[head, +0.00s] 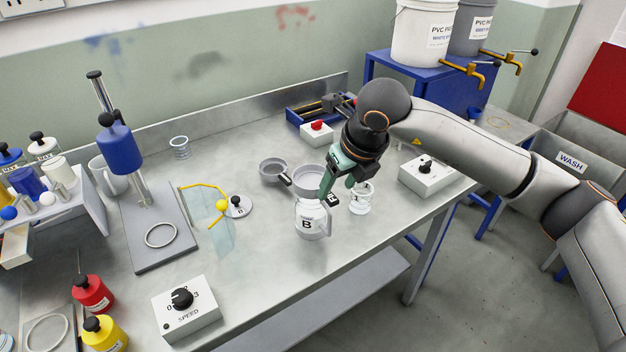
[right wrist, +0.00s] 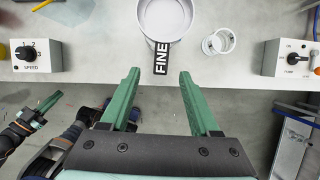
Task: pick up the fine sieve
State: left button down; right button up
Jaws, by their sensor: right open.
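The fine sieve shows in the right wrist view as a pale round pan with a black FINE tag (right wrist: 160,57) pointing toward me. In the head view a light grey round pan (head: 308,178) lies just left of my right gripper (head: 336,194), and a black tag shows by the fingertips. My right gripper is open in the right wrist view (right wrist: 160,75); the tag lies ahead between its green fingers, not visibly gripped. Part of the pan is cut off there. My left gripper (right wrist: 42,112) shows small at lower left in that view; its opening is unclear.
A clear jar (head: 362,200) stands to the right, also in the right wrist view (right wrist: 218,42). A darker pan (head: 272,171) is at left. A switch box (head: 428,178) is further right.

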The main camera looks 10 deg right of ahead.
aim_at(332, 198)
jog(key=p+x, duration=0.1)
jog(key=x, duration=0.3)
jog(key=shift+f, duration=0.2)
jog(key=shift+c, duration=0.3)
grip_shut()
